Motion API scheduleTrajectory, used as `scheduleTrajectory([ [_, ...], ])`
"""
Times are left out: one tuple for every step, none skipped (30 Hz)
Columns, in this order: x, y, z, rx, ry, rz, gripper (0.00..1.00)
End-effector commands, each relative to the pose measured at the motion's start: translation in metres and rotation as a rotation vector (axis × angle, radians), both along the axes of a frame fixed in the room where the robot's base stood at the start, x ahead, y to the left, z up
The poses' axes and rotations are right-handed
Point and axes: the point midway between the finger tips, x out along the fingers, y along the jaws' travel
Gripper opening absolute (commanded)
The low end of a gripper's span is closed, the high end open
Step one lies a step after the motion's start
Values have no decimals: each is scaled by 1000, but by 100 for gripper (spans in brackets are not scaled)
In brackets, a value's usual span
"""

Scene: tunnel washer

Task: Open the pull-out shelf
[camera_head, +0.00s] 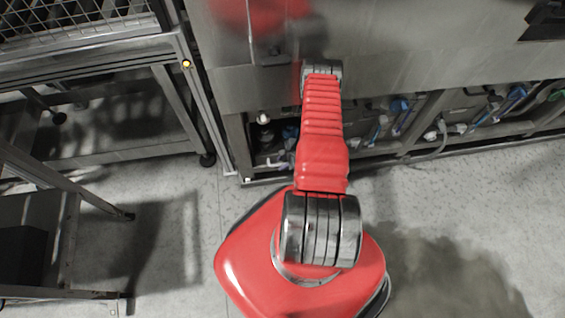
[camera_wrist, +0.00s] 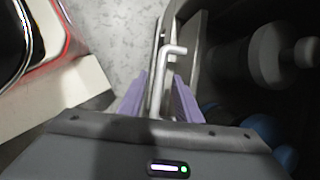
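In the wrist view, my gripper (camera_wrist: 160,78) has two purple fingers that stand apart. A bent metal rod (camera_wrist: 163,70), which looks like a handle, lies between them, with a visible gap at its sides. I cannot tell whether either finger touches it. I cannot clearly make out the shelf there.
The steel washer body (camera_head: 420,60) spans the top of the head view, with pipes and blue-handled valves (camera_head: 402,118) in its open lower frame. A metal mesh-sided frame (camera_head: 90,45) stands at left, above another frame (camera_head: 65,245). The floor (camera_head: 440,210) at right is clear.

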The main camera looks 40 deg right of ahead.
Motion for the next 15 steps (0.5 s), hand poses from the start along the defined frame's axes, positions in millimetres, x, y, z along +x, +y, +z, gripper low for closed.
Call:
scheduleTrajectory([
  [0, 0, 0, 0, 0, 0, 31],
  [0, 0, 0, 0, 0, 0, 31],
  [0, 0, 0, 0, 0, 0, 31],
  [0, 0, 0, 0, 0, 0, 31],
  [0, 0, 0, 0, 0, 0, 31],
  [0, 0, 0, 0, 0, 0, 31],
  [0, 0, 0, 0, 0, -1, 30],
  [0, 0, 0, 0, 0, -1, 27],
  [0, 0, 0, 0, 0, -1, 25],
  [0, 0, 0, 0, 0, -1, 22],
  [0, 0, 0, 0, 0, -1, 20],
  [0, 0, 0, 0, 0, -1, 18],
  [0, 0, 0, 0, 0, -1, 15],
  [0, 0, 0, 0, 0, -1, 13],
  [0, 0, 0, 0, 0, -1, 11],
])
